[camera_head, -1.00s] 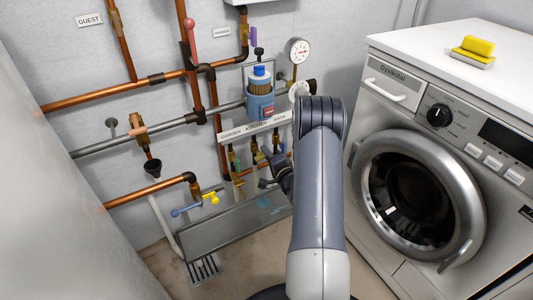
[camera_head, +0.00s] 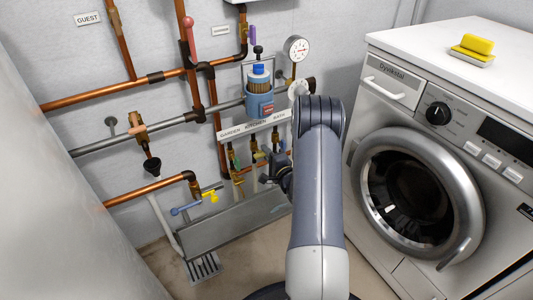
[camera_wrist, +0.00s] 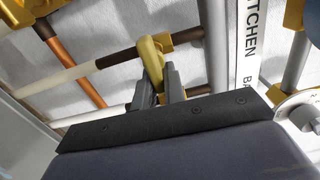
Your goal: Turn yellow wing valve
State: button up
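A small bright yellow wing handle (camera_head: 210,196) sits on the lower left pipe, beside a blue lever (camera_head: 185,209). Another yellow handle (camera_head: 259,157) is on the valve row under the garden, kitchen and bath label strip (camera_head: 255,126). My gripper (camera_head: 268,178) is low in front of that row, left of my forearm, and is partly hidden. In the wrist view, my gripper's two dark fingers (camera_wrist: 158,88) are close together around the lower end of an ochre-yellow piece (camera_wrist: 152,62). A narrow gap shows between them; whether they press on it is unclear.
A grey trough (camera_head: 235,222) runs below the valves, with a floor grate (camera_head: 204,267) at its left. A washing machine (camera_head: 420,190) stands close at the right. A blue-capped filter (camera_head: 259,92) and a gauge (camera_head: 297,48) are above. Copper pipes (camera_head: 110,90) cross the wall.

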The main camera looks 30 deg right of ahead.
jog(key=o, duration=0.5)
jog(key=shift+c, duration=0.2)
jog(key=s+p, duration=0.2)
jog(key=s, duration=0.8)
jog(key=shift+s+d, duration=0.2)
jog(key=shift+s, duration=0.2)
jog(key=shift+w, duration=0.1)
jog(key=w, duration=0.3)
jog(key=w+b, duration=0.1)
jog(key=w, duration=0.3)
jog(key=w+b, duration=0.1)
jog(key=w, duration=0.2)
jog(key=shift+w+a+f, duration=0.1)
jog(key=shift+w+a, duration=0.05)
jog(key=shift+a, duration=0.1)
jog(key=shift+w, duration=0.25)
jog(key=shift+s, duration=0.1)
